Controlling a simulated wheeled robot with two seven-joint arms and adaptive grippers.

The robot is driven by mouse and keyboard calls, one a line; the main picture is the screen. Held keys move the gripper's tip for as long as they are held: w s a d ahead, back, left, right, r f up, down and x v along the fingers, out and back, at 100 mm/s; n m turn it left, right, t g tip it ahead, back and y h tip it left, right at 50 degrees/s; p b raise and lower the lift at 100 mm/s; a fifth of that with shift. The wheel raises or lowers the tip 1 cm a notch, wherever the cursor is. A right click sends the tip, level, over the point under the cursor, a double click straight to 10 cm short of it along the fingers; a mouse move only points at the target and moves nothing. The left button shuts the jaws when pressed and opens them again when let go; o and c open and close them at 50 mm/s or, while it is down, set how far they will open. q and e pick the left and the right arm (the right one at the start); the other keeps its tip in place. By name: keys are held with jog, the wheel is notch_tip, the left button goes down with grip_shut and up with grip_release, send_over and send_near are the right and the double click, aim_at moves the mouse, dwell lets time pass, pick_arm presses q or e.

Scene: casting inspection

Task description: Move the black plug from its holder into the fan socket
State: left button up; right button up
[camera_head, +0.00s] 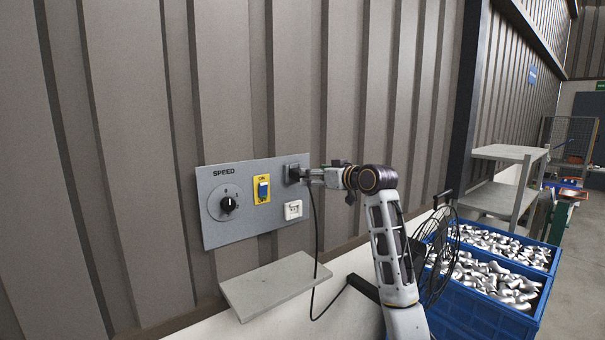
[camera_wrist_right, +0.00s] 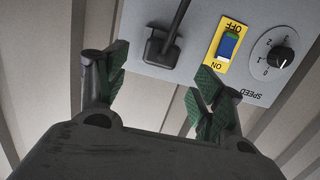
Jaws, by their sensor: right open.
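The black plug (camera_head: 292,173) sits at the upper right corner of the grey control panel (camera_head: 240,233), with its cable hanging down. It also shows as a black block with its cable in the right wrist view (camera_wrist_right: 160,51), where the panel appears upside down. A white fitting (camera_head: 293,210), which looks like the fan socket, is on the panel below the plug; its details are too small to read. My right gripper (camera_head: 307,176) is at the plug from the right. Its fingers (camera_wrist_right: 160,82) are open and apart, with the plug beyond the gap between them. My left gripper is out of view.
The panel carries a speed dial (camera_head: 227,204) and a yellow-plated switch (camera_head: 262,189). A grey shelf (camera_head: 275,287) juts out below it. A black wire fan (camera_head: 437,250) stands behind my right arm, near blue crates (camera_head: 482,312) of metal parts. The corrugated wall is close behind.

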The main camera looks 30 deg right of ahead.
aim_at(298, 175)
jog(key=shift+w+a+f+p, duration=0.1)
jog(key=shift+w+f+p, duration=0.15)
jog(key=shift+w, duration=1)
jog(key=shift+w+a+f+p, duration=0.1)
jog(key=shift+w+p, duration=0.2)
jog(key=shift+w, duration=0.9)
jog(key=shift+w+a+f+p, duration=0.1)
jog(key=shift+w+f+p, duration=0.15)
jog(key=shift+w, duration=1)
jog(key=shift+c, duration=0.4)
jog(key=c, duration=1.1)
